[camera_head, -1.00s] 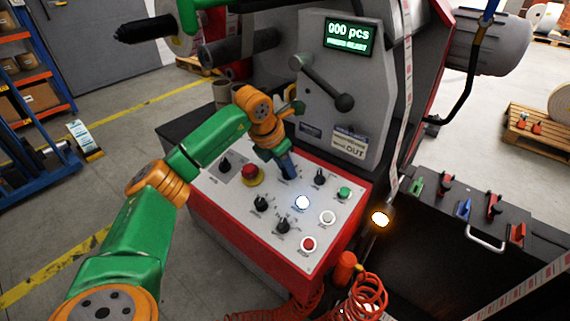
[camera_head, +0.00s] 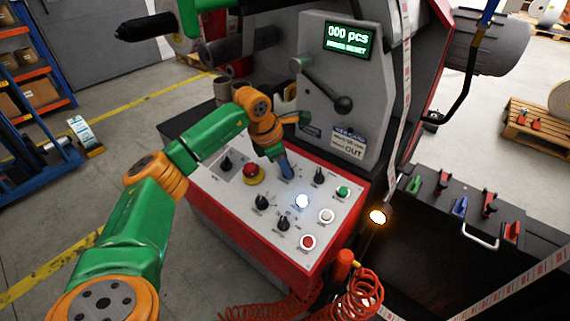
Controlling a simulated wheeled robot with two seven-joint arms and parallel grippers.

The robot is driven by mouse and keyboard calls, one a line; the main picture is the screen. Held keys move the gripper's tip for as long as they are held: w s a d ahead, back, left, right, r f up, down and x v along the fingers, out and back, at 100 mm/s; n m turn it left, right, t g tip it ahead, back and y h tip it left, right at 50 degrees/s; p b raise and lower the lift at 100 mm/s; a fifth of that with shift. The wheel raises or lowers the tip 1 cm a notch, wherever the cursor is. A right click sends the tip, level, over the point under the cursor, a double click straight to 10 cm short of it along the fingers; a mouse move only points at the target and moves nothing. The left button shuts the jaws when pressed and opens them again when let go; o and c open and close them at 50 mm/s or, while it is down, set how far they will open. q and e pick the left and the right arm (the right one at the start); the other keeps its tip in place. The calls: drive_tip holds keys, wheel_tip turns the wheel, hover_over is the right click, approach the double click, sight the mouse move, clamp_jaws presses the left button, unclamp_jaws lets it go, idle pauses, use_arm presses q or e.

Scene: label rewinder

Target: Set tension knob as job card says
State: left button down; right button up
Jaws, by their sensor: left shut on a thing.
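The control panel (camera_head: 240,196) is a white sloped face on a red box, with several black knobs. My left gripper (camera_head: 287,172) points down at the panel's upper middle and is shut on a knob there, which its fingers mostly hide. Other black knobs stand clear: one at upper left (camera_head: 227,164), one right of the gripper (camera_head: 319,175), and two lower down (camera_head: 262,202) (camera_head: 283,223). Their labels are too small to read. A card (camera_head: 349,143) on the grey housing shows the word OUT; its smaller text is unreadable. My right gripper is not in view.
A red mushroom button (camera_head: 250,170) sits just left of the gripper. A lit white button (camera_head: 302,201), a green button (camera_head: 343,192) and a red button (camera_head: 308,242) are on the panel. A lever (camera_head: 325,86) hangs above. The display (camera_head: 350,39) reads 000 pcs.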

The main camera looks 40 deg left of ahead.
sight(278, 183)
use_arm(q)
drive_tip(key=c, duration=0.6)
unclamp_jaws()
drive_tip(key=shift+w+d, duration=0.1)
drive_tip(key=shift+o, duration=0.2)
drive_tip(key=v, duration=0.7)
drive_tip(key=shift+b, duration=0.45)
